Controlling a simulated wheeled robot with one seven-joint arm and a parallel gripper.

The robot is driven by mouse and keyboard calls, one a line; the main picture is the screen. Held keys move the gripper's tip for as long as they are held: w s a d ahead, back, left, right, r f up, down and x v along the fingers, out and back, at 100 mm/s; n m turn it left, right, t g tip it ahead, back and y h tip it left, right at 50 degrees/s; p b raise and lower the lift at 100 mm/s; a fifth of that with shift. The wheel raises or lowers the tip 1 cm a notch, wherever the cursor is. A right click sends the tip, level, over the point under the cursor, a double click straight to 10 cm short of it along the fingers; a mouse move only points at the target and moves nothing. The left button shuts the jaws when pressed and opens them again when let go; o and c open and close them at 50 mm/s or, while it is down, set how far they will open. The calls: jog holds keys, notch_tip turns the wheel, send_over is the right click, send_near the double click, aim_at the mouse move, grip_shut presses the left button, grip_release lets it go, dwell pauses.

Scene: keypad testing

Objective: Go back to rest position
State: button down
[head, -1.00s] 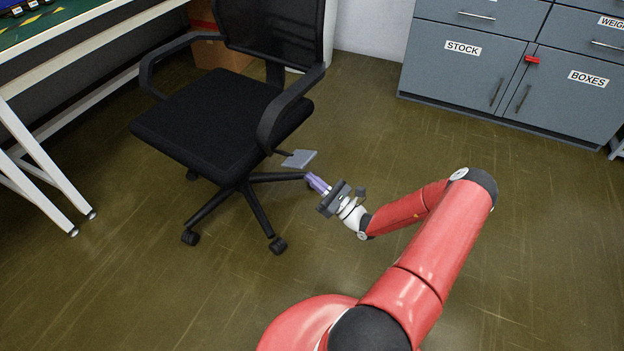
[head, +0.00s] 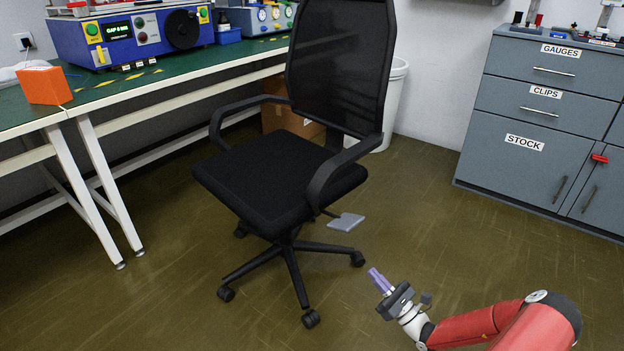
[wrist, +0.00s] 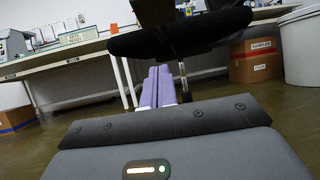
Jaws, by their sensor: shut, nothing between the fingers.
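My gripper (head: 379,281) is at the lower right of the head view, in front of and to the right of the black office chair's base. Its purple fingers are together with nothing between them. In the wrist view, the fingers (wrist: 157,88) stand upright in the middle, side by side, pointing toward the chair. My red arm reaches in from the lower right corner of the head view.
A black office chair (head: 280,180) stands close ahead, its wheeled legs spread on the floor. A green-topped workbench (head: 150,85) runs along the left. Grey cabinets (head: 520,140) stand at the right back. A white bin (head: 394,100) is behind the chair. Floor between chair and cabinets is clear.

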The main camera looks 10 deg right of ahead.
jog(key=s+a+r+n+g+y, duration=0.1)
jog(key=s+a+r+n+g, duration=0.2)
jog(key=a+r+n+g, duration=0.45)
jog(key=s+a+r+n+g, duration=0.45)
jog(key=a+n+g, duration=0.45)
jog(key=n+g, duration=0.25)
jog(key=s+a+r+n+t+h, duration=0.1)
jog(key=s+r+n+t+h, duration=0.3)
jog(key=s+r+n+h, duration=0.7)
jog(key=s+r+h, duration=0.1)
jog(key=s+r, duration=0.3)
jog(key=r, duration=0.3)
jog(key=shift+s+a+r+t+h, duration=0.15)
jog(key=shift+r+t+h, duration=0.05)
jog(key=shift+t+h, duration=0.1)
